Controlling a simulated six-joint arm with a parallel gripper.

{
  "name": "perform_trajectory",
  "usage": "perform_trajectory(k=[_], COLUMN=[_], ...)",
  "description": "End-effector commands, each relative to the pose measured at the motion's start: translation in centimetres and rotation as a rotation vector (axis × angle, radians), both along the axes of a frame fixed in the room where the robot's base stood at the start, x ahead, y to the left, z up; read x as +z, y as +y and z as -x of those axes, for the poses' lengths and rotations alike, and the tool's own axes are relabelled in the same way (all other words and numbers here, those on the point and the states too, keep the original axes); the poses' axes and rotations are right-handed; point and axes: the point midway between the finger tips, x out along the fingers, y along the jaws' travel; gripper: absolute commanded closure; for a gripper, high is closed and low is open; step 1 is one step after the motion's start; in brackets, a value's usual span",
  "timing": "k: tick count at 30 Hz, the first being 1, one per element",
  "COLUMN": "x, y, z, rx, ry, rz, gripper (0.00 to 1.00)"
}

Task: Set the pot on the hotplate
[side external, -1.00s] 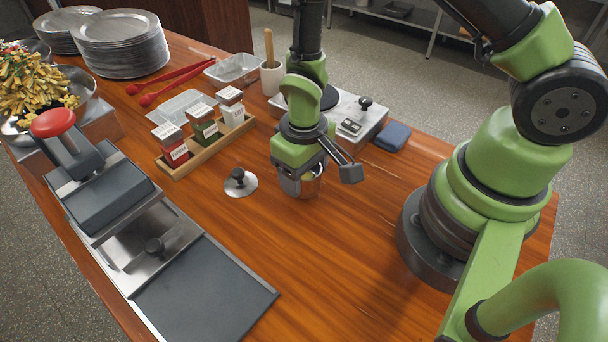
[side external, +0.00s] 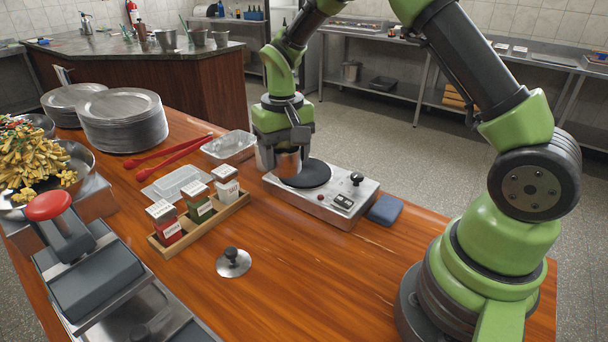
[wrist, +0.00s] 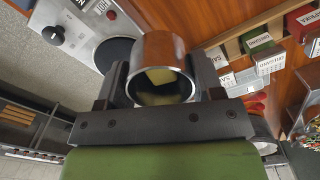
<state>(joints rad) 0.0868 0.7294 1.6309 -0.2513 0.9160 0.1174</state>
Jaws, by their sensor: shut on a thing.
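My gripper (side external: 284,150) is shut on a small metal pot (wrist: 165,72), with a finger on each side of its wall. In the wrist view the pot's open mouth faces the camera, and a pale yellow piece lies inside. In the side view the pot (side external: 288,163) is partly hidden by the gripper and shows at the far-left part of the hotplate (side external: 338,203). The dark round burner (side external: 310,174) is largely bare and lies just right of the pot in that view. I cannot tell whether the pot's bottom touches anything.
A knobbed lid (side external: 233,263) lies on the wooden table. A rack of spice boxes (side external: 200,222), a clear tray (side external: 229,146) and red tongs (side external: 168,152) are left of the hotplate. A blue cloth (side external: 386,209) lies at its right.

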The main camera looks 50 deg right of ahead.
Motion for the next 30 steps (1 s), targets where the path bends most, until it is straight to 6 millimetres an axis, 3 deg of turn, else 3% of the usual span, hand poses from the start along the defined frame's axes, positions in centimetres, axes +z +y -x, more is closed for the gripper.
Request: perform_trajectory(k=[1,6,11,14,21,30], x=[0.4,1.9,2.8,2.5,-1.9,-5.5], y=[-1.9,-6.9,-9.6,-10.3,-10.4,-10.4], z=[-1.0,-2.8,-3.2,-3.2,-3.2,-3.2], rx=[-0.063,-0.229,-0.320,-0.342,-0.348,-0.347], ry=[-0.006,-0.007,-0.008,-0.006,-0.003,-0.004], rz=[0.001,-0.001,-0.003,-0.006,-0.005,-0.006], gripper=[0.75,0.75,0.75,0.75,0.75,0.75])
